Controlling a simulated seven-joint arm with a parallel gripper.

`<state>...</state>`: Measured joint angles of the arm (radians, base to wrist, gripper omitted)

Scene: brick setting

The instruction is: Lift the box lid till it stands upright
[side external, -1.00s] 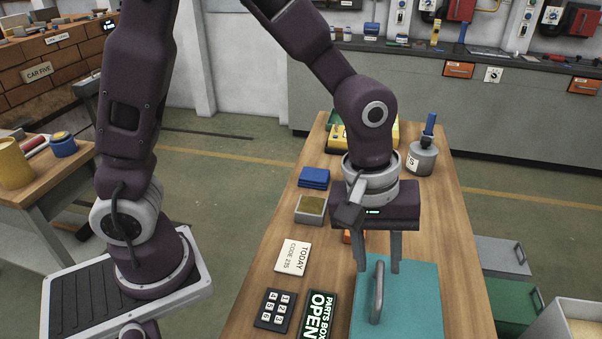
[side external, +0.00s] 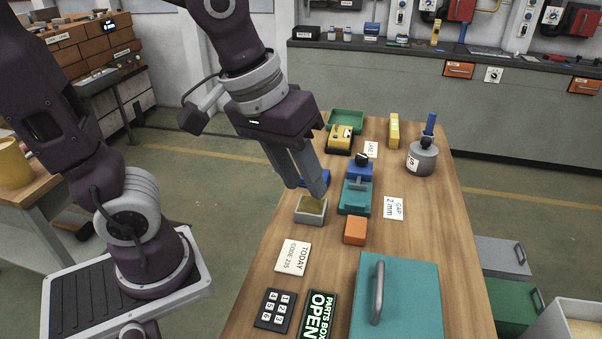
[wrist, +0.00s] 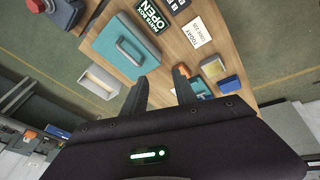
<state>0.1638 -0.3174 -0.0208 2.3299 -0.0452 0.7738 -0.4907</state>
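The teal parts box (side external: 420,295) is at the near right end of the wooden table in the side view, its lid lying flat and closed. A grey bar handle (side external: 378,292) stands on the lid. The box also shows in the wrist view (wrist: 111,59), with its handle (wrist: 129,51). My gripper (side external: 306,188) is tilted, well away from the box, above or just behind a small grey tray (side external: 311,219). Its two fingers are apart with nothing between them, as the wrist view (wrist: 160,88) shows.
A sign reading "PARTS BOX OPEN" (side external: 318,313), a keypad (side external: 275,309) and a code card (side external: 293,257) lie left of the box. An orange block (side external: 355,230), a teal device (side external: 355,197), a "GAP 2 mm" card (side external: 393,208) and a grey pot (side external: 422,158) stand behind it.

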